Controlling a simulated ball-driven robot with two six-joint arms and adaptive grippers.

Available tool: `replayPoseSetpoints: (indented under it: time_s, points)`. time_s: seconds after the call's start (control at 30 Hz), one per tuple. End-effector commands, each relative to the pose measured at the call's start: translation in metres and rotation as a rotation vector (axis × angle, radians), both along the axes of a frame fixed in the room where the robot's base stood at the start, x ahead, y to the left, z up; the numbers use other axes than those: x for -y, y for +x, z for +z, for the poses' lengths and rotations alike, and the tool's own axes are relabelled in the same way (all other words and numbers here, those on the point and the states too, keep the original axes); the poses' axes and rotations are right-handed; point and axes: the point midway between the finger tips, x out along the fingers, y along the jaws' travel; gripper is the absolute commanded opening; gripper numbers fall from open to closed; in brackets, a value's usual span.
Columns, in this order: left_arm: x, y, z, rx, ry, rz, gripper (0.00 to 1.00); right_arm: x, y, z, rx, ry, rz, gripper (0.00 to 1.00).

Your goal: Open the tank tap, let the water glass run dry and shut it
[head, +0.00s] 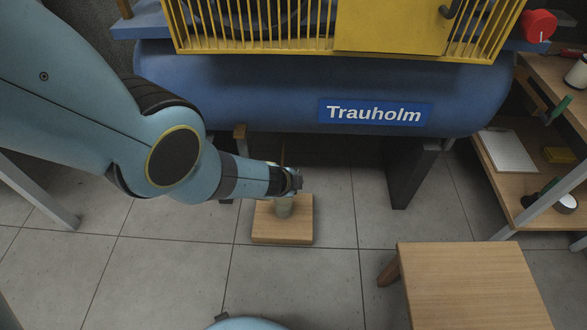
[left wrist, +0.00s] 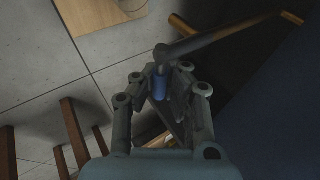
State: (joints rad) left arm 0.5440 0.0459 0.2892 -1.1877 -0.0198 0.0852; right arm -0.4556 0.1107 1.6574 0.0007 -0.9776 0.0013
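A blue tank (head: 230,95) lettered "Trauholm" spans the head view. In the left wrist view a grey pipe (left wrist: 215,40) ends beside a small blue cylindrical part (left wrist: 159,86), perhaps the tap's handle. That part lies between the fingers of my left gripper (left wrist: 160,75); whether they press on it is not clear. A pale cup-like vessel (head: 284,208) stands below the gripper on a wooden block (head: 283,237). My right gripper is out of view.
A wooden stool (head: 470,285) stands at the front right. A shelf (head: 505,185) with small items is at the right edge. A dark tank foot (head: 408,175) stands right of the block. A yellow cage (head: 390,25) sits on the tank. Floor left of the block is clear.

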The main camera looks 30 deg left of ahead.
Motion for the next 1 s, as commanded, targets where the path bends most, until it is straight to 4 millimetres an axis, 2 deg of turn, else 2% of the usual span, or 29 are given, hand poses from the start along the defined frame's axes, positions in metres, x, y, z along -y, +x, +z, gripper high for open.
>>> replayPoseSetpoints:
  time_s: [0.53, 0.8, 1.0]
  points:
    - [0.0006, -0.0039, -0.0030, -0.021, 0.023, 0.000, 0.00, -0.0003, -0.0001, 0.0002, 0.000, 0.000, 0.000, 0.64]
    - [0.0003, -0.0024, -0.0021, -0.018, 0.021, 0.000, 0.36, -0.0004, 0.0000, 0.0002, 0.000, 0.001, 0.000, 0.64]
    - [0.0002, -0.0014, -0.0014, -0.016, 0.022, 0.000, 0.36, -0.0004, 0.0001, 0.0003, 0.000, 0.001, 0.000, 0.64]
